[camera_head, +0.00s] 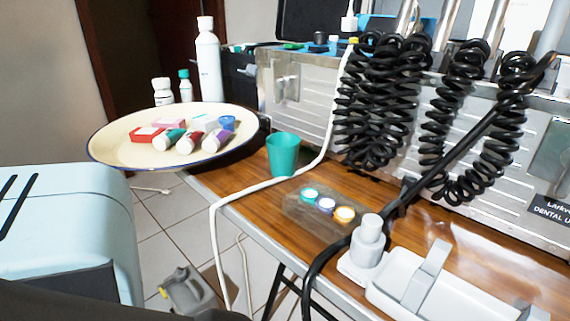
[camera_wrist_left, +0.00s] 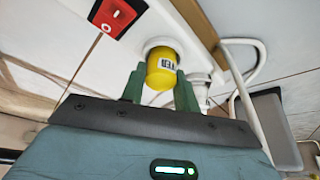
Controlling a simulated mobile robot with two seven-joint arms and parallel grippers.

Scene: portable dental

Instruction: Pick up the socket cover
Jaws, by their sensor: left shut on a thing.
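A yellow cylindrical cap with a dark-lettered white label, which I take as the socket cover (camera_wrist_left: 160,76), shows in the left wrist view. Its far end is at a round white fitting (camera_wrist_left: 161,44); I cannot tell whether the two are still joined. My left gripper (camera_wrist_left: 159,82) has its green fingers on both sides of the yellow cap and is shut on it. In the head view I cannot make out the left gripper or this cap. My right gripper is in neither view.
A red rocker switch (camera_wrist_left: 115,16) and a white cable (camera_wrist_left: 242,82) are near the cap. The head view shows a wooden table (camera_head: 240,187) with a green cup (camera_head: 283,155), a round tray (camera_head: 110,151) of small packs, and black coiled hoses (camera_head: 378,105) on a metal case.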

